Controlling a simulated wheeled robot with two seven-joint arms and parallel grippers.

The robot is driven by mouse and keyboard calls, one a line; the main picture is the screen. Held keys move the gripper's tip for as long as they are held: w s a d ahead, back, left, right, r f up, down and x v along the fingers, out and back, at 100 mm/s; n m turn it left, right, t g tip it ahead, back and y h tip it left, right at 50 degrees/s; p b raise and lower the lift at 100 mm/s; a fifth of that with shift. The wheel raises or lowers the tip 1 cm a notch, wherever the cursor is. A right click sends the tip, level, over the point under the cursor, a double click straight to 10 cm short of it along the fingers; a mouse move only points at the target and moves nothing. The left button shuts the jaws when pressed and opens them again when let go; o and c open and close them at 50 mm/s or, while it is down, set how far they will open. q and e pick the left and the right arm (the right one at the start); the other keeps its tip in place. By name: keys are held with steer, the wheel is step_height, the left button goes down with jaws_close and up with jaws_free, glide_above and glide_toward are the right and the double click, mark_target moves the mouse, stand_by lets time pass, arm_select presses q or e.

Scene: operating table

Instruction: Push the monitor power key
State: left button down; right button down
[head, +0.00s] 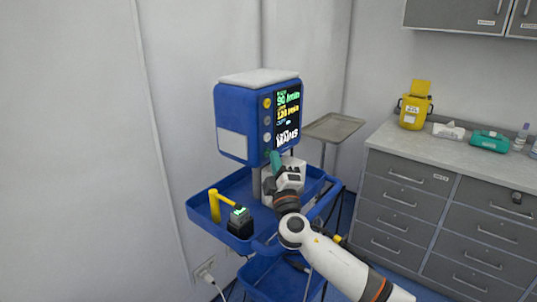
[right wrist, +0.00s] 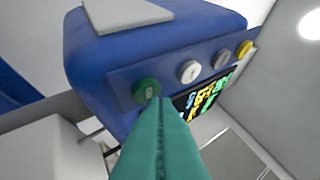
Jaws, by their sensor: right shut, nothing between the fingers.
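The blue monitor (head: 232,108) stands on a blue cart, its screen (head: 288,115) lit with numbers and the word MAINS. In the right wrist view, a round green key (right wrist: 146,90) sits at the end of the row of keys on the monitor (right wrist: 105,60). My right gripper (head: 273,156) has teal fingers pressed together, with nothing held. In the right wrist view its fingertips (right wrist: 158,102) are right at the green key's lower right edge. I cannot tell whether they touch it. My left gripper is not in view.
Other keys, white (right wrist: 189,71), grey (right wrist: 221,58) and yellow (right wrist: 244,49), line up beside the green one. The cart tray (head: 203,206) holds a yellow-handled item (head: 214,206) and a small dark device (head: 240,226). A metal tray stand (head: 335,127) and grey cabinets (head: 405,205) are to the right.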

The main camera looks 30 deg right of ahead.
steer(key=shift+s+d, duration=0.1)
steer(key=shift+s, duration=0.15)
steer(key=shift+s, duration=0.1)
steer(key=s, duration=0.1)
steer(key=s+d, duration=0.1)
steer(key=s, duration=0.1)
steer(key=s+d, duration=0.1)
steer(key=s, duration=0.1)
steer(key=shift+s+d+b, duration=0.15)
steer(key=shift+s+b, duration=0.05)
steer(key=shift+b, duration=0.2)
steer(key=shift+f, duration=0.1)
